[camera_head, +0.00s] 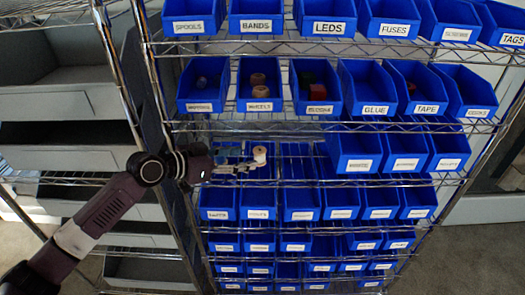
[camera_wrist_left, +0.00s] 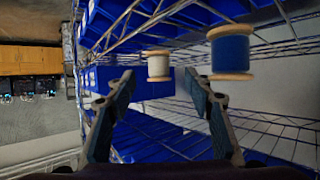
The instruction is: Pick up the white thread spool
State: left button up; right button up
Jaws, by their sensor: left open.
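The white thread spool (camera_head: 260,154) has pale wooden ends and stands on a wire shelf of the rack. In the left wrist view the white spool (camera_wrist_left: 158,66) appears between and beyond my fingertips. My left gripper (camera_head: 250,166) reaches in from the left at that shelf, close to the spool. The left wrist view shows its jaws (camera_wrist_left: 158,82) spread wide with nothing between them. A blue thread spool (camera_wrist_left: 231,53) with wooden ends appears to the right of the white one, above the right finger. My right gripper is not in view.
Wire shelves hold rows of labelled blue bins. The BANDS bin (camera_head: 255,18) is above, and the GLUE bin (camera_head: 370,88) is to the upper right. A chrome rack post (camera_head: 155,75) stands left of the spool, near my left arm. Another rack with grey bins is at the left.

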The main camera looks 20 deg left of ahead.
aim_at(255, 155)
pick_arm(q)
jog(key=shift+w+d+f, duration=0.1)
jog(key=shift+w+d, duration=0.4)
jog(key=shift+w, duration=0.05)
jog(key=shift+w+d+f+p, duration=0.1)
jog(key=shift+w+d+p, duration=0.15)
jog(key=shift+p, duration=0.15)
jog(key=p+x, duration=0.1)
jog(key=x, duration=0.3)
jog(key=shift+w+p, duration=0.2)
jog(key=shift+p, duration=0.2)
jog(key=shift+w+d+f, duration=0.15)
jog(key=shift+w+d, duration=0.1)
jog(key=shift+w, duration=0.05)
jog(key=shift+c, duration=0.8)
jog(key=c, duration=0.8)
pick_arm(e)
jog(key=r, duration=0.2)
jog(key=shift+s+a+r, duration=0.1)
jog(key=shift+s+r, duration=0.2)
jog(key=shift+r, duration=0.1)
